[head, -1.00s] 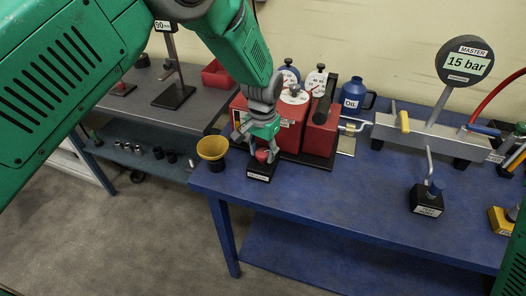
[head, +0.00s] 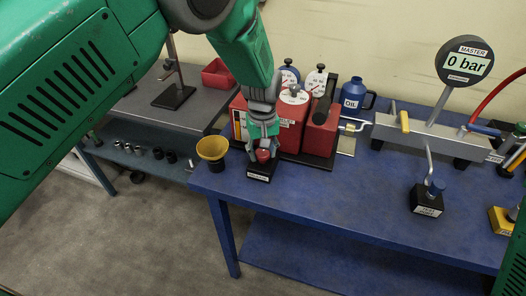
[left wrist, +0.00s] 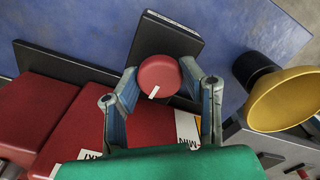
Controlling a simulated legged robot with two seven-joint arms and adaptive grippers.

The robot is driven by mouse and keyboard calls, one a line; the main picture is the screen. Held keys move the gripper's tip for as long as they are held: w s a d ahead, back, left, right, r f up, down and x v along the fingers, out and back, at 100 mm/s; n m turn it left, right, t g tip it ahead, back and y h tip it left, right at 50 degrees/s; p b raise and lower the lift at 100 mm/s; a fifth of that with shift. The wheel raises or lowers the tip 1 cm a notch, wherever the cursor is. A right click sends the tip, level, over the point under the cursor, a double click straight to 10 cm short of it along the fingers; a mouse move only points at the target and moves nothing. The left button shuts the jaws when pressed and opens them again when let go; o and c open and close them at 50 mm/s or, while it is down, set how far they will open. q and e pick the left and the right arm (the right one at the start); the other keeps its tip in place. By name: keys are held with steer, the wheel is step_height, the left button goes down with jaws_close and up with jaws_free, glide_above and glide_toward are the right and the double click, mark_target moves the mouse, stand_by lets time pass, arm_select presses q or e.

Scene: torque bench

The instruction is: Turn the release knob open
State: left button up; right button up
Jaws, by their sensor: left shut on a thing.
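The release knob (left wrist: 160,77) is a round red knob with a white mark, on a black block (left wrist: 168,40) in the left wrist view. In the head view the knob (head: 263,155) sits on its labelled block (head: 260,172) near the blue bench's front left edge. My left gripper (left wrist: 168,84) points down over it, with its fingers on either side of the knob, shut on it. The white mark points toward the lower left in the left wrist view. The master gauge (head: 465,60) reads 0 bar. My right gripper is not in view.
A yellow funnel-like cup (head: 212,150) stands just left of the block. Red units with dials (head: 292,125) stand right behind the gripper. A blue oil can (head: 355,95) and a grey manifold (head: 430,132) are farther right. The bench's front middle (head: 340,195) is clear.

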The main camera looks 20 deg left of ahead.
mark_target(264, 151)
arm_select(q)
steer(key=shift+w+r+n, duration=0.3)
steer(key=shift+w+n, duration=0.05)
steer(key=shift+n, duration=0.25)
steer(key=o, duration=1.2)
steer(key=shift+c, duration=0.2)
steer(key=shift+s+f, duration=0.15)
steer(key=shift+r, duration=0.2)
step_height(264, 151, up, 12)
steer(key=shift+f, duration=0.2)
steer(key=shift+d, duration=0.1)
